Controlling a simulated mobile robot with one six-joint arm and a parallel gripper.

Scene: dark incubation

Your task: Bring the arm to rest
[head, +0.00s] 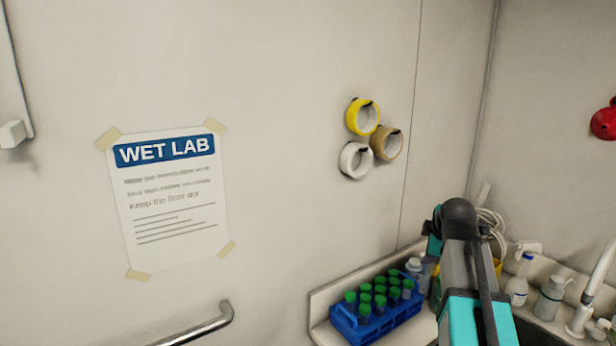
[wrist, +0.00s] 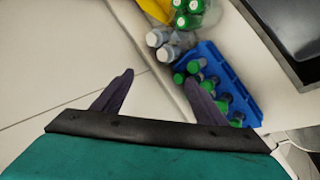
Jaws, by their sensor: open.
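My gripper (wrist: 157,98) shows in the wrist view with its two dark fingers spread wide apart and nothing between them. Pale wall or surface shows behind the gap. The right finger overlaps the view of a blue rack (wrist: 240,88) of green-capped tubes; I cannot tell how far apart they are. In the head view my teal and grey arm reaches up from the bottom right, beside the blue rack (head: 375,323). My gripper's fingertips cannot be made out there.
Spray and wash bottles (head: 517,288) and a tap (head: 584,310) stand right of my arm. Tape rolls (head: 362,117) hang on the wall, left of which is a WET LAB sign (head: 170,200). A metal rail (head: 205,325) is at the bottom.

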